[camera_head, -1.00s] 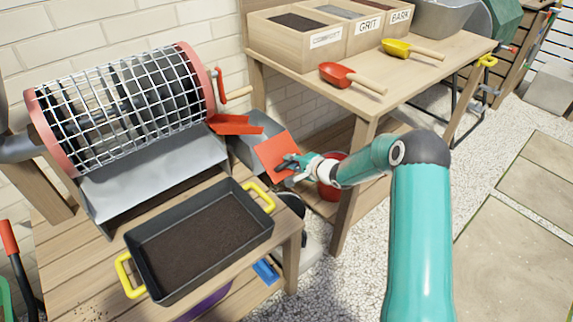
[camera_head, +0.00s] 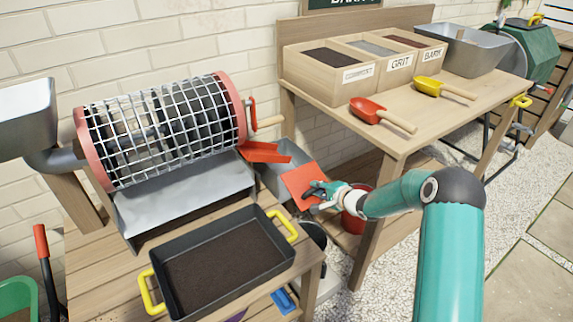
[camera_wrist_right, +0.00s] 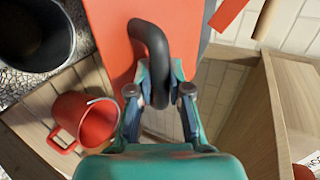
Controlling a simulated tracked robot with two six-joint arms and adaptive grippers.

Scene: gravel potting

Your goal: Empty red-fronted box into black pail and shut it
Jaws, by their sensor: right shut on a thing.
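The red-fronted box (camera_head: 272,182) has a grey body and a flat red front panel (camera_head: 297,179). It sits below the red chute of the mesh drum. In the right wrist view the red front (camera_wrist_right: 110,30) carries a curved black handle (camera_wrist_right: 152,45). My right gripper (camera_head: 316,193) is shut on that handle; its fingers (camera_wrist_right: 159,95) close on both sides of it. The black pail (camera_wrist_right: 35,35) stands on gravel, upper left in the wrist view, apart from the gripper. In the head view the tray table mostly hides it. My left gripper is not in view.
A black tray of dark soil (camera_head: 270,271) with yellow handles stands on the near table. The mesh drum (camera_head: 165,130) is behind it. A red bucket (camera_wrist_right: 90,120) stands on the low shelf. The wooden bench (camera_head: 455,108) holds labelled bins and red and yellow scoops.

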